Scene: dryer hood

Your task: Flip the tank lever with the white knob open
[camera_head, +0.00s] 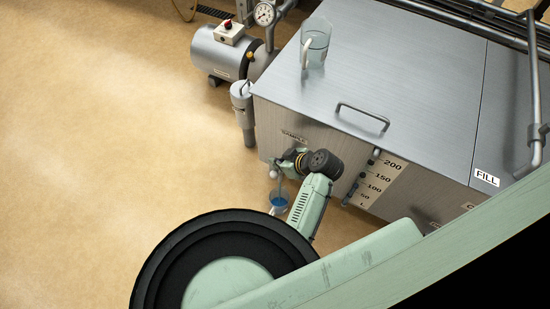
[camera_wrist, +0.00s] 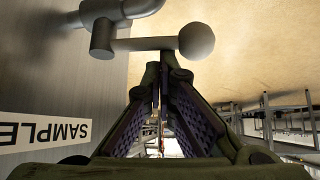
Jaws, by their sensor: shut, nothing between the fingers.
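The tank lever with the white knob shows in the wrist view as a bar (camera_wrist: 147,44) across the top, with the round knob (camera_wrist: 196,40) at its right end. It joins a pipe fitting on the tank wall at the left. In the head view the knob (camera_head: 274,174) is a small pale ball beside the tank's front left corner. My gripper (camera_wrist: 165,65) is shut and empty, its fingertips close to the bar just left of the knob. I cannot tell whether they touch. In the head view my gripper (camera_head: 286,163) partly hides the lever.
The steel tank (camera_head: 420,75) has a SAMPLE label (camera_wrist: 45,132) near the lever. A cup with blue contents (camera_head: 279,203) stands below it. A clear jug (camera_head: 315,45) stands on the lid near the lid handle (camera_head: 362,115). A motor (camera_head: 220,50) is at the left; open floor lies beyond.

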